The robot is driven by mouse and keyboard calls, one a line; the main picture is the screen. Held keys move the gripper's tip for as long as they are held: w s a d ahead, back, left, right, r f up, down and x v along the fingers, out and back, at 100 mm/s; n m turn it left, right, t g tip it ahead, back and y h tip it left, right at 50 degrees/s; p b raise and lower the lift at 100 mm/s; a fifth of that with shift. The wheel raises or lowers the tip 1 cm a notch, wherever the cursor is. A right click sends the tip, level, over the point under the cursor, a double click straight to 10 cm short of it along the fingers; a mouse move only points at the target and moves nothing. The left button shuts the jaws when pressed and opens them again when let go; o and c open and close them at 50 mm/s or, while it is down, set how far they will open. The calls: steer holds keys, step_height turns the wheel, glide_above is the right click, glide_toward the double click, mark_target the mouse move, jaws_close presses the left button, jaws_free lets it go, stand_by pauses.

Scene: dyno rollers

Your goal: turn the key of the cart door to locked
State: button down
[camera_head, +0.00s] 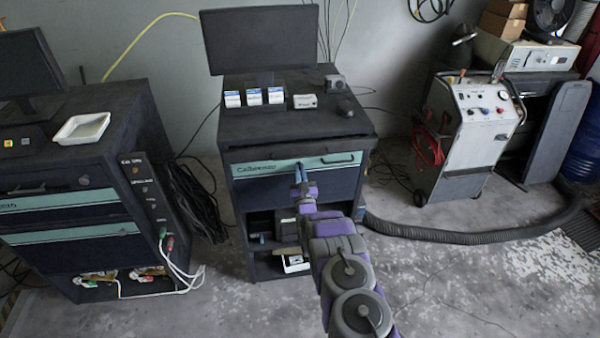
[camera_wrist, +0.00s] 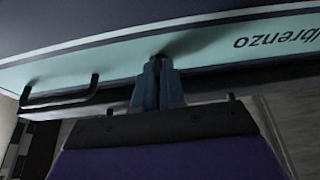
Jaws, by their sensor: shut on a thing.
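In the wrist view the picture is upside down, and the two blue-grey fingers (camera_wrist: 158,66) are close together against the teal strip. A small dark piece, which I take for the key (camera_wrist: 158,55), shows at the fingertips, and they are shut on it. The fingers hide most of it, so its turn angle cannot be told. The handle (camera_wrist: 62,97) is at the left here.
A monitor (camera_head: 260,40) and small boxes stand on the cart top, and open shelves are below its front. A second cart (camera_head: 70,190) stands left, with cables. A white machine (camera_head: 470,135) and a thick hose (camera_head: 460,236) are right. Floor in front is mostly clear.

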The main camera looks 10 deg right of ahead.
steer(key=shift+f, duration=0.15)
steer(key=c, duration=1.2)
jaws_free()
steer(key=shift+p+v, duration=3.2)
steer(key=shift+v, duration=5.45)
